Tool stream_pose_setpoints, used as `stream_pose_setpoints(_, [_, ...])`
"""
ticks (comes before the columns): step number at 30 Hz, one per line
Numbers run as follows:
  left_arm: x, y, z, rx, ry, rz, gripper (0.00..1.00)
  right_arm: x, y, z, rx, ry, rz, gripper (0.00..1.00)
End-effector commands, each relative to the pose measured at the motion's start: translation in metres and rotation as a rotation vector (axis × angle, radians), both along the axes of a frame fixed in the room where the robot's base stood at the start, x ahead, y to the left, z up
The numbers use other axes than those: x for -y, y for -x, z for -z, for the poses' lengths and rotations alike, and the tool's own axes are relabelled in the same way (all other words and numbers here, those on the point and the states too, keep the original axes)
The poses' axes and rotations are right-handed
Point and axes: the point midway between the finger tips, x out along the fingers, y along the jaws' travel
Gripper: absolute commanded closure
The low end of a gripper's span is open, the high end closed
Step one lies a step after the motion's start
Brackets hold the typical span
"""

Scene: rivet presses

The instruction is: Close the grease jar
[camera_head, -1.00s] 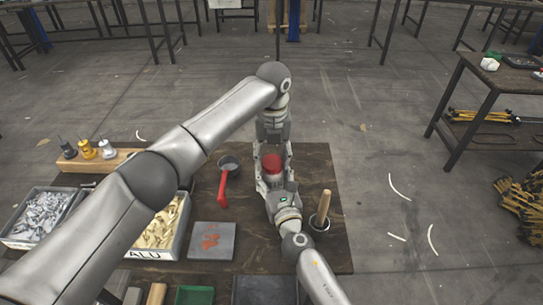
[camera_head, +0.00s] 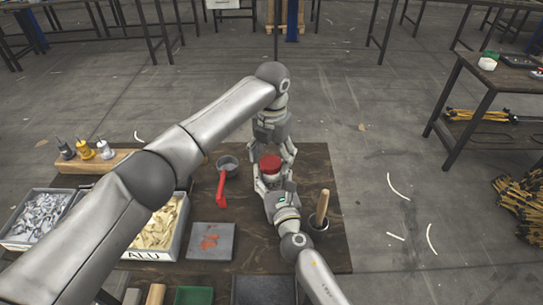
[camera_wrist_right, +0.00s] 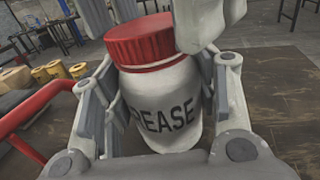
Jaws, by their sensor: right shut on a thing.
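The grease jar (camera_wrist_right: 165,102) is white with dark lettering and stands slightly tilted in the right wrist view. Its red lid (camera_wrist_right: 142,40) sits on top, over a red band at the neck; I cannot tell how tightly it is seated. The lid also shows in the head view (camera_head: 270,164). My right gripper (camera_head: 270,184) is shut around the jar's body, with its fingers on both sides in the wrist view (camera_wrist_right: 155,125). My left gripper (camera_head: 272,150) is just behind the lid, its fingers apart; one pale fingertip is close to the lid's right side.
Parts bins (camera_head: 160,230) and a wooden rack of small bottles (camera_head: 95,163) stand left.

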Motion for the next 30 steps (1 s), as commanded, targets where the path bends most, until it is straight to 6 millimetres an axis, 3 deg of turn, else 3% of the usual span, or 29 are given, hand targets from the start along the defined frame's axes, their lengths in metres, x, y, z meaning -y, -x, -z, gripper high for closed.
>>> stream_pose_setpoints(8, [0.0, 0.0, -0.002, -0.001, 0.0, -0.001, 0.29, 0.0, 0.001, 0.002, -0.003, 0.0, 0.0, 1.0])
stream_pose_setpoints(19, [0.0, 0.0, -0.043, 0.0, -0.001, -0.001, 0.29, 0.0, 0.001, 0.002, -0.003, 0.0, 0.0, 1.0])
stream_pose_setpoints(30, [0.0, 0.0, -0.044, -0.001, -0.002, -0.018, 0.32, 0.0, 0.001, 0.002, -0.003, 0.0, 0.0, 1.0])
